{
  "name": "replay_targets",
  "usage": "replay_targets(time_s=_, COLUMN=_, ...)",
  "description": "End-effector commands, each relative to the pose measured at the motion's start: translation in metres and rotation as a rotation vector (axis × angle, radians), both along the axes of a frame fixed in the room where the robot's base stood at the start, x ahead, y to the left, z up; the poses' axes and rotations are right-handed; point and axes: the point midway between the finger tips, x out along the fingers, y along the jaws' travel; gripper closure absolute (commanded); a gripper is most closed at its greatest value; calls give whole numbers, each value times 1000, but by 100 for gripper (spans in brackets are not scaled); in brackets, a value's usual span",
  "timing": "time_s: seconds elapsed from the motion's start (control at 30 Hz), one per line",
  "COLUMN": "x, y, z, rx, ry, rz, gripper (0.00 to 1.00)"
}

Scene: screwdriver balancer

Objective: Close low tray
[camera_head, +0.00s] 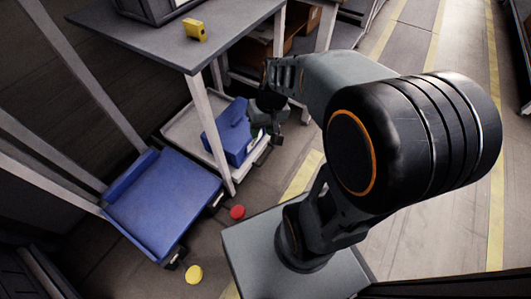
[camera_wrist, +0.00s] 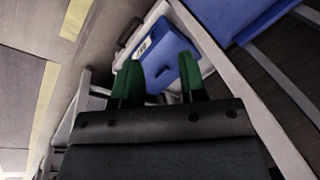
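The low tray (camera_head: 180,130) is a pale, shallow tray under the grey table, sticking out toward the front. A blue box (camera_head: 228,138) sits in it. In the wrist view the blue box (camera_wrist: 160,55) has a white label, and the pale tray rim (camera_wrist: 190,25) runs beside it. A dark handle (camera_wrist: 128,33) shows at the tray's edge. My gripper (camera_head: 262,130) is at the tray's front side by the blue box, partly hidden by my wrist. In the wrist view its green fingers (camera_wrist: 160,78) stand apart with nothing held between them. I cannot tell whether they touch the tray.
The grey table (camera_head: 165,32) stands above, with a yellow object (camera_head: 195,30) on it and pale legs close to the tray. A blue platform (camera_head: 165,205) lies at left. A red button-like piece (camera_head: 237,212) and a yellow one (camera_head: 194,274) are low in front. Floor at right is clear.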

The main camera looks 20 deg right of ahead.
Motion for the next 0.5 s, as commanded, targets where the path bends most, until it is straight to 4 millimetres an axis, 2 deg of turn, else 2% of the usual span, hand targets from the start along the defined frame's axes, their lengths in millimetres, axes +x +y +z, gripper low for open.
replay_targets(time_s=0.03, x=14, y=-5, z=-17, rx=70, ry=54, rz=-19, gripper=61)
replay_targets(time_s=0.1, x=33, y=-10, z=-37, rx=178, ry=96, rz=-34, gripper=61)
replay_targets(time_s=0.17, x=48, y=-17, z=-57, rx=274, ry=120, rz=-56, gripper=61)
replay_targets(time_s=0.3, x=81, y=-41, z=-110, rx=500, ry=125, rz=-129, gripper=61)
replay_targets(time_s=0.37, x=93, y=-55, z=-136, rx=595, ry=103, rz=-171, gripper=61)
replay_targets(time_s=0.5, x=110, y=-90, z=-203, rx=796, ry=7, rz=-290, gripper=61)
